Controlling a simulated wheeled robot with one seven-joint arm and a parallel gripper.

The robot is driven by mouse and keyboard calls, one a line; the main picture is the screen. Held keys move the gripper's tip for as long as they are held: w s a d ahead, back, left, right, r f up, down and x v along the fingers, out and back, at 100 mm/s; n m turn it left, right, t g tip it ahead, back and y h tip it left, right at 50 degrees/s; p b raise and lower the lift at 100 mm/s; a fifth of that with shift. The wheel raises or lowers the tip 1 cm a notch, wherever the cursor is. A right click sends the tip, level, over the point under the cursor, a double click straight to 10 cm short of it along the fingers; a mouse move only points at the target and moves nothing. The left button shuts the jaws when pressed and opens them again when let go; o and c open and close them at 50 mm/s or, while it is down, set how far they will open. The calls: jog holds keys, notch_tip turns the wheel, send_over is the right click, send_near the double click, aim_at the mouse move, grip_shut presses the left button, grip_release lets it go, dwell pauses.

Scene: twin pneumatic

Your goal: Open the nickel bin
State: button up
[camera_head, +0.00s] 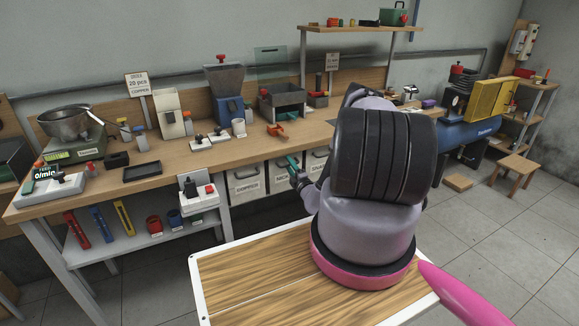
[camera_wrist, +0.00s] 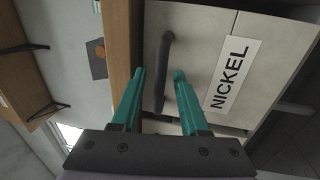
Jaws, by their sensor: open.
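The nickel bin (camera_wrist: 195,62) has a pale front with a white NICKEL label in the wrist view. Its dark bar handle (camera_wrist: 167,45) runs lengthwise beside the label, between my two teal fingers in the picture. My gripper (camera_wrist: 159,74) is open, with nothing clamped. I cannot tell whether the fingertips reach past the handle or stop short of it. In the head view my gripper (camera_head: 293,165) is at the row of bins under the bench, and my arm hides part of that row. The bin front looks closed, near the bench edge.
A copper bin (camera_head: 246,181) is to the left in the same row. The wooden bench top (camera_head: 180,160) overhangs the bins and carries scales, hoppers and small parts. A lower shelf (camera_head: 130,240) holds coloured tools. The floor at right is mostly clear, with a stool (camera_head: 514,165).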

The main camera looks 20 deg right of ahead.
grip_shut()
dwell(1.3)
